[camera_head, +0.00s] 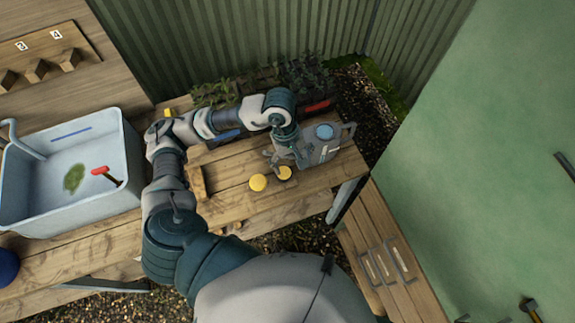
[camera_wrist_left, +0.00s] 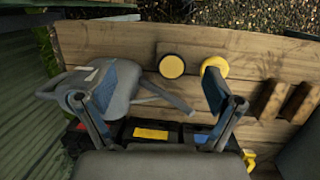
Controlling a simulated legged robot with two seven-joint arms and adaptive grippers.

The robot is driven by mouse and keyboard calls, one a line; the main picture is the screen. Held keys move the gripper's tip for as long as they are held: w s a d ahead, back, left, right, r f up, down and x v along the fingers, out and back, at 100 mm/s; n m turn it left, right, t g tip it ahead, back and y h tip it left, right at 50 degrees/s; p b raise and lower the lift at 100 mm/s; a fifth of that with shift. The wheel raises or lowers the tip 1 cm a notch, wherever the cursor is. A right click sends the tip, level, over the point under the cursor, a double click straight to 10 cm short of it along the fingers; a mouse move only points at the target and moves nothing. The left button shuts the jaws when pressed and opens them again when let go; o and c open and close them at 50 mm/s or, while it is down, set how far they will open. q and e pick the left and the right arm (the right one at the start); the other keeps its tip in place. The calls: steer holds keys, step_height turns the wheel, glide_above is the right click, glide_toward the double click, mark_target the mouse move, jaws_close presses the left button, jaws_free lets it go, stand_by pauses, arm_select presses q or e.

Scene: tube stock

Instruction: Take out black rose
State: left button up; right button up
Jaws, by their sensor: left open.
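Two yellow-faced round discs lie on the wooden bench. The one with a black rim, likely the black rose (camera_head: 285,172), is closer to the grey watering can (camera_head: 325,150); it also shows in the left wrist view (camera_wrist_left: 172,66). The all-yellow disc (camera_head: 258,182) lies beside it, partly covered by a finger in the left wrist view (camera_wrist_left: 216,66). My left gripper (camera_head: 286,157) is open and empty above the bench, beside the can and just behind the black-rimmed disc. In the left wrist view its fingers overlap the can. My right gripper is not in view.
A pale blue tub (camera_head: 95,205) with a red-handled tool (camera_head: 104,172) stands left on the bench. Potted plants (camera_head: 305,75) stand behind my left arm. Wooden blocks (camera_wrist_left: 298,102) lie on the bench. The front of the bench is mostly clear.

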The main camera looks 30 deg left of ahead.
arm_select(q)
steer(key=w+a+y, duration=0.2)
steer(key=a, duration=0.2)
glide_toward(283, 173)
steer(key=shift+t+y, duration=0.3)
steer(key=f, duration=0.5)
steer(key=shift+s+d+p, duration=0.25)
steer(key=shift+s+p, duration=0.05)
steer(key=shift+a+f, duration=0.1)
steer(key=shift+f, duration=0.2)
step_height(283, 173, down, 4)
steer(key=shift+w+f+p, duration=0.15)
steer(key=shift+p, duration=0.25)
steer(key=shift+d+f, duration=0.2)
steer(key=shift+f, duration=0.3)
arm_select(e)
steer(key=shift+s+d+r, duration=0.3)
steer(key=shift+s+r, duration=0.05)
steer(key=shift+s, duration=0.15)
arm_select(q)
steer(key=shift+a, duration=0.1)
steer(key=c, duration=1.2)
